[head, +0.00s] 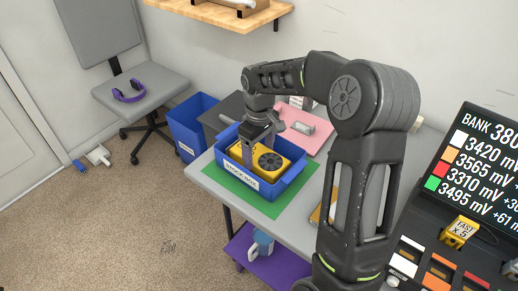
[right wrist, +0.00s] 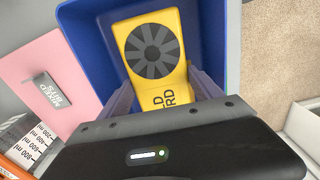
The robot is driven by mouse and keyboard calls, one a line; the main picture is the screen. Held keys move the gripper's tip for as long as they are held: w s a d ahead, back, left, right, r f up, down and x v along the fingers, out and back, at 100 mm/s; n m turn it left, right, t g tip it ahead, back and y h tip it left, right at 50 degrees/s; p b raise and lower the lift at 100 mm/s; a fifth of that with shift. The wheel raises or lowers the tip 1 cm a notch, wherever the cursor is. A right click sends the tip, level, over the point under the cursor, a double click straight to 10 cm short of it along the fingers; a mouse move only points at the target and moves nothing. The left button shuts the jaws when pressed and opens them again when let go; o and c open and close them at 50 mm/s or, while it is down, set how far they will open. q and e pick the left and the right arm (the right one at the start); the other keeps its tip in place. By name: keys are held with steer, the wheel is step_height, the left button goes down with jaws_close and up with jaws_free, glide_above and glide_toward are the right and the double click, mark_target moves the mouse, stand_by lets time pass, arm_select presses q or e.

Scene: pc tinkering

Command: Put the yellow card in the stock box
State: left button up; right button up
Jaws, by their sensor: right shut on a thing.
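The yellow card (head: 279,155) has a dark fan disc and sits within the walls of the blue stock box (head: 240,178) in the head view. In the right wrist view the yellow card (right wrist: 178,20) shows with part of its lettering, inside the blue stock box (right wrist: 85,15). My right gripper (head: 249,158) reaches down into the box and is shut on the near end of the card. In the right wrist view the gripper (right wrist: 166,95) has its fingers at the card's sides. Whether the card touches the box floor is hidden. My left gripper is not in view.
The stock box stands on a green mat (head: 218,178) on the grey table. A pink mat (head: 314,137) with a small grey part (head: 302,128) lies behind it. A blue bin (head: 190,122) stands on the floor. A dark panel with readouts (head: 470,165) is at right.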

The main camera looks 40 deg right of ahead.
mark_target(259, 155)
steer(key=shift+f, duration=0.5)
steer(key=shift+f+b, duration=0.2)
steer(key=shift+b, duration=0.1)
steer(key=o, duration=1.5)
steer(key=o, duration=0.5)
steer(key=shift+c, duration=0.2)
steer(key=shift+r, duration=3.75)
